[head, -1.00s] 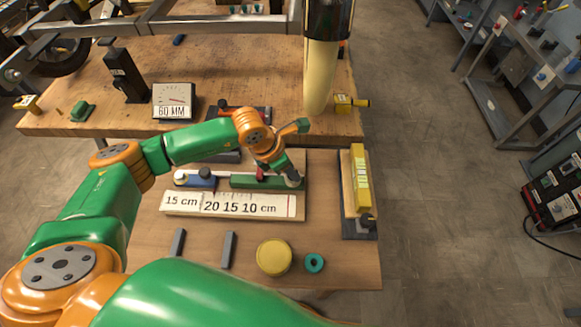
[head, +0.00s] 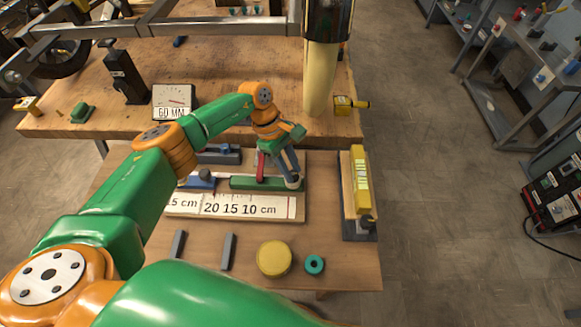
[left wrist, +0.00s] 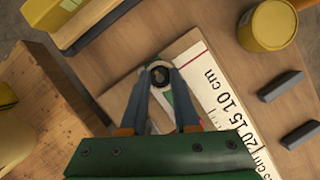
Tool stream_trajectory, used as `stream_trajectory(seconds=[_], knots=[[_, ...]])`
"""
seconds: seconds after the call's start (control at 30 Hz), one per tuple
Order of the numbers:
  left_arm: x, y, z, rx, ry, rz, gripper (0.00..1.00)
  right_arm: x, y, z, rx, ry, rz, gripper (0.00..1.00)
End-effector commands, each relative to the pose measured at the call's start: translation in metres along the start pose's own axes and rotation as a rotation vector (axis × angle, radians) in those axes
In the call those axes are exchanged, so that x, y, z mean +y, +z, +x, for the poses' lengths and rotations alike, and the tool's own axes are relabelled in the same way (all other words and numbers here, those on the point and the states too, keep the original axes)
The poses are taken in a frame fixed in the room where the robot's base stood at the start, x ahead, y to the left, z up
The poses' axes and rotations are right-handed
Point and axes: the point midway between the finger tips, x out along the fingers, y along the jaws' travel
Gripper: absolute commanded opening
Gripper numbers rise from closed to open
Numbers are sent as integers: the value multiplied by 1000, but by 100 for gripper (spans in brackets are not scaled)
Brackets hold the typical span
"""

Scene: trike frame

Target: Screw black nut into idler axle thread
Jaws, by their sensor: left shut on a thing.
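My left gripper (head: 292,183) is at the right end of the green block (head: 245,183), which lies on the fixture board. In the left wrist view the fingertips (left wrist: 160,74) are closed around a small round piece with a dark rim and pale middle, apparently the black nut (left wrist: 157,65) at the axle end. The fingers hide most of the axle, so I cannot tell how far the nut is on the thread. A blue block (head: 201,181) sits to the left of the green one. My right gripper is not in view.
A printed ruler strip (head: 240,207) lies in front of the blocks. A yellow round tin (head: 274,258), a teal ring (head: 314,265) and two grey bars lie nearer. A yellow level (head: 360,180) stands at the right. The higher wooden bench (head: 225,75) is behind.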

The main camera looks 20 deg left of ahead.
Motion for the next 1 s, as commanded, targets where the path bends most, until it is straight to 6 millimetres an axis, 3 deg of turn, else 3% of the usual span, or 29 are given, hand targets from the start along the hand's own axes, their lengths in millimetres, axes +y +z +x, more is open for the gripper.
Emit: stream_trajectory(seconds=[0.03,0.07,0.1,0.47,0.8,1.0], knots=[[0,0,0,1,0,-1,0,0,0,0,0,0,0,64],[0,-1,0,2,0,-1,35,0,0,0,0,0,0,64],[0,-1,0,2,0,-1,46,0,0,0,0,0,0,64],[-1,-2,0,4,29,-65,46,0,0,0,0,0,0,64],[-6,1,1,3,299,-707,46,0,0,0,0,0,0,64],[-6,3,2,2,399,-951,46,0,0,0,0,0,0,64]])
